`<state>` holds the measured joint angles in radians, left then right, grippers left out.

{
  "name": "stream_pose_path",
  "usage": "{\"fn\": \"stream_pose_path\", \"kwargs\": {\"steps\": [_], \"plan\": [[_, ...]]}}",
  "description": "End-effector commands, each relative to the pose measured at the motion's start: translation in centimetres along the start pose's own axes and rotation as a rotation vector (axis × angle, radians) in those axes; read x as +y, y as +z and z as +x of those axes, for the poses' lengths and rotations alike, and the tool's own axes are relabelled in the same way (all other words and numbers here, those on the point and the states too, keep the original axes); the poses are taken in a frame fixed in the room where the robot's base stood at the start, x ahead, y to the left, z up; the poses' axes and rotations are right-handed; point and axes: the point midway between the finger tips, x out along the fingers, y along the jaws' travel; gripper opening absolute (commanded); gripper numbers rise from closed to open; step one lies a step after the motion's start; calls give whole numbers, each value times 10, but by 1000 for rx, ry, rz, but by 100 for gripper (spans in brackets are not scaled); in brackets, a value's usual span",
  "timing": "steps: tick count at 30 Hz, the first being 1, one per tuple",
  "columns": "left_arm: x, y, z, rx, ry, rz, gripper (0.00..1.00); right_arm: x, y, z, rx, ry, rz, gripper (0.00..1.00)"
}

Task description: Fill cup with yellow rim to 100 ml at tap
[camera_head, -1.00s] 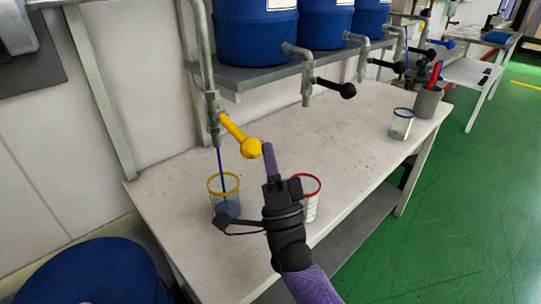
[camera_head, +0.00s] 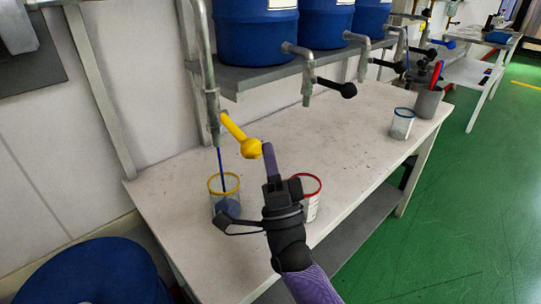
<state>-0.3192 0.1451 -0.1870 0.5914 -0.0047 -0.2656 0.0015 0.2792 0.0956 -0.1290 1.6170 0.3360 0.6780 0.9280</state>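The cup with the yellow rim (camera_head: 214,203) stands upright on the bench under a metal tap (camera_head: 213,118). A thin blue stream (camera_head: 220,165) runs from the spout into it. Blue liquid shows low in the cup, partly hidden by a black part of my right wrist; I cannot read the level. The tap's yellow handle (camera_head: 235,131) slants down to the right and ends in a ball. The purple finger of my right gripper (camera_head: 267,147) points up at the ball, at or very near it; its opening is not clear from this angle. My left gripper is not in view.
A red-rimmed cup (camera_head: 314,199) stands just behind my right wrist, partly hidden. A blue-rimmed cup (camera_head: 401,126) and a grey holder (camera_head: 427,103) stand at the bench's far right. Blue barrels (camera_head: 257,35) sit on the shelf above. The middle of the bench (camera_head: 335,135) is clear.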

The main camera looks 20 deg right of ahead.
Motion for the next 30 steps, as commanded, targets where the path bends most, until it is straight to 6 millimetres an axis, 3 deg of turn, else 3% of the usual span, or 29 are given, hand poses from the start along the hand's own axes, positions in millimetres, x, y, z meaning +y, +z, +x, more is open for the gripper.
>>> {"fn": "stream_pose_path", "kwargs": {"steps": [10, 30], "plan": [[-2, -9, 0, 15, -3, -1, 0, 0, 1, 0, -4, 1, 0, 0], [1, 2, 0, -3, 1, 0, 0, 0, 1, 0, -4, 1, 0, 0]]}}
